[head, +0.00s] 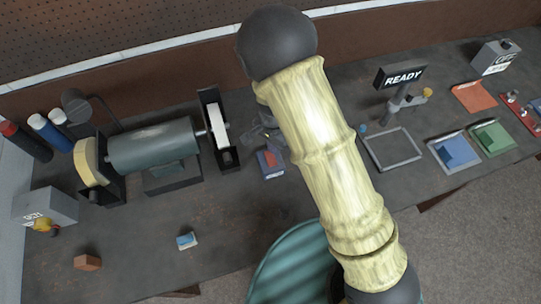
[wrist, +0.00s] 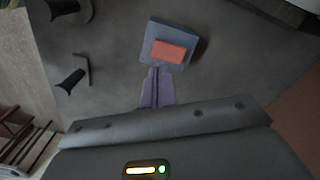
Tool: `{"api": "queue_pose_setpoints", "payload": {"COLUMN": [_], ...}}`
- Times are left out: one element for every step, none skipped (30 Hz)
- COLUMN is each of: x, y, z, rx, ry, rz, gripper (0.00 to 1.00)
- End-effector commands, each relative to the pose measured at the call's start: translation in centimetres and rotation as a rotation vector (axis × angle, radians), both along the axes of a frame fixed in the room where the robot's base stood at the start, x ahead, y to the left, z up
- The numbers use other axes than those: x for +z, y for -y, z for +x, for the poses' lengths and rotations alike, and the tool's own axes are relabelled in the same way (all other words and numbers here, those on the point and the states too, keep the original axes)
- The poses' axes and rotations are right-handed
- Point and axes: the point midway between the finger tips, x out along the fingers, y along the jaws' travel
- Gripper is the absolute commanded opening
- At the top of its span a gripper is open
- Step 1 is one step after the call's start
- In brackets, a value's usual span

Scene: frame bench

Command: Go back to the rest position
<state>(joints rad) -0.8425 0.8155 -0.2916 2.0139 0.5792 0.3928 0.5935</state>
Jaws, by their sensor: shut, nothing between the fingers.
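My gripper (wrist: 157,72) shows in the wrist view with its two fingers together and nothing between them. Beyond the fingertips in that view is a blue block with a red piece on top (wrist: 171,50). I cannot tell how far the tips are from it. In the head view my cream-coloured arm crosses the middle of the bench, and a blue-and-red block (head: 270,163) lies just left of it.
The bench (head: 130,235) holds a bench grinder (head: 155,146) at left, a small blue block (head: 187,240) in front, a square frame (head: 393,149) and a READY sign (head: 401,76) right of my arm. Blue (head: 455,152) and green (head: 491,137) trays lie further right.

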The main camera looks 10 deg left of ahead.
Motion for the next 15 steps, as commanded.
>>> {"api": "queue_pose_setpoints", "payload": {"x": [-0.05, -0.05, -0.05, -0.05, -0.05, -0.05, -0.05, -0.05, -0.04, -0.04, -0.04, -0.01, 0.06, 0.17, 0.41], "y": [0.00, 0.00, 0.00, 0.00, 0.00, 0.00, 0.00, 0.00, 0.00, 0.00, 0.00, 0.07, 0.19, 0.36, 0.75], "z": [0.00, 0.00, 0.00, 0.00, 0.00, 0.00, 0.00, 0.00, 0.00, 0.00, 0.01, 0.03, 0.07, 0.12, 0.23], "rx": [0.000, 0.000, 0.000, 0.000, 0.000, 0.000, 0.000, 0.000, 0.000, 0.000, 0.000, 0.000, 0.001, 0.003, 0.007], "ry": [0.000, 0.000, 0.000, 0.000, 0.000, 0.000, 0.000, 0.000, 0.000, 0.000, 0.000, 0.000, 0.001, 0.001, 0.002], "rz": [0.000, 0.000, 0.000, 0.000, 0.000, 0.000, 0.000, 0.000, 0.000, 0.000, 0.000, 0.001, 0.002, 0.004, 0.007], "gripper": [0.00, 0.00, 0.00, 0.00, 0.00, 0.00, 0.00, 0.00, 0.00, 0.00, 0.00, 0.00, 0.00, 0.00, 0.00]}}
